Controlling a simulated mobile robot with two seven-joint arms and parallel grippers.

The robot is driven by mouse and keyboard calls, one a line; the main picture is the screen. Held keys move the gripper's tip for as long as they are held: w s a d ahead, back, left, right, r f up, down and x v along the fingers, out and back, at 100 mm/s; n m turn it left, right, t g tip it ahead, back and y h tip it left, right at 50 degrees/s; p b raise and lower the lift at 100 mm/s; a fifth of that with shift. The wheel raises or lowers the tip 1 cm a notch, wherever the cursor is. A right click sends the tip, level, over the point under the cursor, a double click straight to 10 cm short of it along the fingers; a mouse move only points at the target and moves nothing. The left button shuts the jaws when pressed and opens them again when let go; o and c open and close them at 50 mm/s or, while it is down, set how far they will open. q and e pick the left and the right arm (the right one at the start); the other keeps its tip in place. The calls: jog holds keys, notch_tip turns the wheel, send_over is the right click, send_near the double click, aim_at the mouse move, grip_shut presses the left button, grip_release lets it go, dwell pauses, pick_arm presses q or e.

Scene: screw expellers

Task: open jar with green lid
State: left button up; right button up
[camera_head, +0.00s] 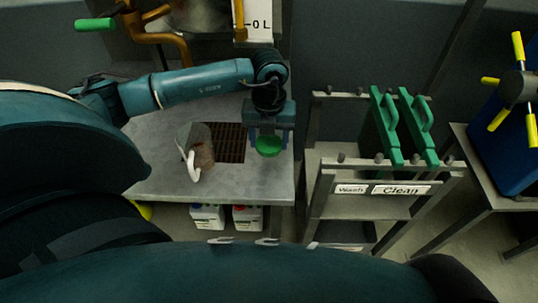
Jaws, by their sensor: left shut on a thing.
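My left gripper (268,136) is over the right end of the grey table, pointing down. It is shut on a green lid (268,148), which sits between its fingertips. I cannot see a jar body under the lid, so I cannot tell whether the lid is on a jar or apart from one. A grey-brown container with a white handle (196,147) stands on the table left of the gripper, beside the dark grate. My right gripper is not in view.
The grey table (240,185) has a dark grate (229,141). White bottles (247,217) stand below it. The table's front is clear.

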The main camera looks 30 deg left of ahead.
aim_at(269, 155)
pick_arm(q)
jog(key=shift+f, duration=3.05)
jog(key=shift+f, duration=0.15)
jog(key=o, duration=1.1)
